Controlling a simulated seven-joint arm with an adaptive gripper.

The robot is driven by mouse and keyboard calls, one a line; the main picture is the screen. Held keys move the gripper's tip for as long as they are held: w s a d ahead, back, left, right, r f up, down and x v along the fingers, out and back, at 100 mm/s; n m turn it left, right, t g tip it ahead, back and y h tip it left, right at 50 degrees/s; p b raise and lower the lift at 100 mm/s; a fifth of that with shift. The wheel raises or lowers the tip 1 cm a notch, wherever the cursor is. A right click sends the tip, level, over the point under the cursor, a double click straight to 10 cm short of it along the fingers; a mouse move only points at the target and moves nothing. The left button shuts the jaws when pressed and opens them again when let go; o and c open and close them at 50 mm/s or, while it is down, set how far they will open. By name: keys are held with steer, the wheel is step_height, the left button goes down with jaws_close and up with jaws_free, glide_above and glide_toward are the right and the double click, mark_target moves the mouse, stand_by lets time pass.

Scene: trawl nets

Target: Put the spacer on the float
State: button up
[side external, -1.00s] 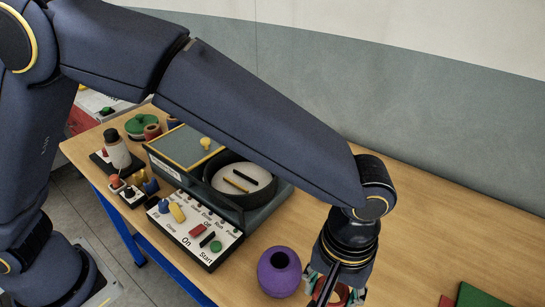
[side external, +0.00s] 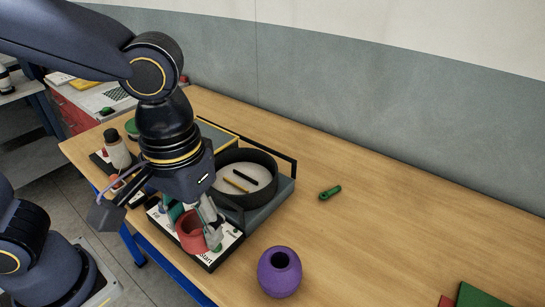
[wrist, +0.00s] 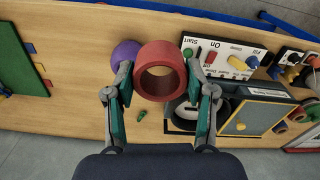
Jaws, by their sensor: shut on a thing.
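The spacer appears to be a red ring (side external: 189,234), which my gripper (wrist: 160,82) is shut on. In the wrist view the ring (wrist: 160,60) sits between the two fingers, its opening facing the camera. In the side view it is held over the control panel, left of the float. The float appears to be a purple ball with a hole in its top (side external: 279,276), standing on the table. It also shows in the wrist view (wrist: 123,53), partly hidden behind a finger and the ring.
The control panel (side external: 215,262) has several coloured switches. Behind it is a round black basin (side external: 272,163) with a raised rim. A small green piece (side external: 330,192) lies on the table. Green and red flat pieces (side external: 482,296) lie at lower right. The table's middle right is clear.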

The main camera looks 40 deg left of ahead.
steer(key=w+d+f, duration=0.3)
steer(key=w+d, duration=0.1)
steer(key=w, duration=0.2)
glide_above(280, 259)
steer(key=f, duration=0.6)
steer(key=shift+s+a, duration=0.15)
steer(key=shift+s, duration=0.1)
steer(key=shift+w+f, duration=0.15)
steer(key=shift+f, duration=0.75)
steer(key=shift+w+f, duration=0.1)
steer(key=shift+f, duration=0.8)
steer(key=shift+f, duration=0.1)
steer(key=o, duration=1.2)
steer(key=shift+c, duration=0.2)
